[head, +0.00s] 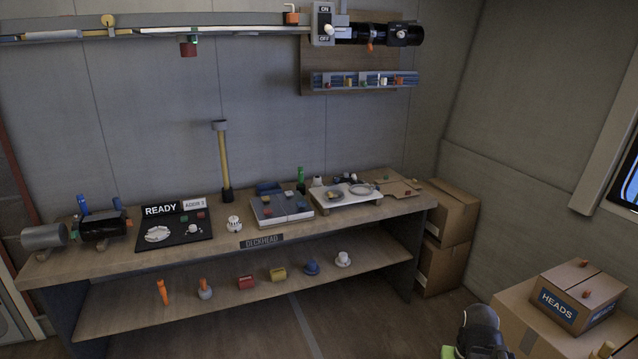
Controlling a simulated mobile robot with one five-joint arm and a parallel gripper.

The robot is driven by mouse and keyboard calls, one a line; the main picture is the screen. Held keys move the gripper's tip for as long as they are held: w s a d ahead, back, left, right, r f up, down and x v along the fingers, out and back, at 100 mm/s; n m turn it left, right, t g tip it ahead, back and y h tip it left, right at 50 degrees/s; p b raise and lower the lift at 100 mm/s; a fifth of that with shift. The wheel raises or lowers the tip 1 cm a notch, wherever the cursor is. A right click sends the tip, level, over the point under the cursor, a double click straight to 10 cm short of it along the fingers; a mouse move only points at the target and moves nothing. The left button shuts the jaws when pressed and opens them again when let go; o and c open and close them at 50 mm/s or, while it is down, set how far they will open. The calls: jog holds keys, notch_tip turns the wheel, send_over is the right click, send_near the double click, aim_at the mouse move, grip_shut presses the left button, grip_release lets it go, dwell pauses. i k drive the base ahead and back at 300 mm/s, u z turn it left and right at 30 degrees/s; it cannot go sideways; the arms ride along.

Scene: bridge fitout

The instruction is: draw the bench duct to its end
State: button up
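At the left end of the workbench lies what looks like the bench duct: a grey cylinder (44,237) beside a black cylinder (102,226). Blue upright parts (83,204) stand at the black piece. A small orange part shows at the black piece's right end. I cannot tell whether the grey and black pieces are joined. A dark rounded piece with a bit of green, probably part of my arm, rises at the bottom edge right of centre, far from the duct. My gripper's fingers do not show.
The bench top (120,258) also holds a READY panel (173,232), a yellow post (226,165), books (281,208) and a white tray (345,194). Small items stand on the lower shelf (215,307). Boxes (446,222) stand at right. A black duct (372,34) hangs on the wall.

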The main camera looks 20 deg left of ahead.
aim_at(97, 226)
jog(key=u, duration=1.1)
jog(key=i, duration=1.75)
jog(key=u, duration=0.9)
jog(key=i, duration=1.2)
jog(key=u, duration=0.3)
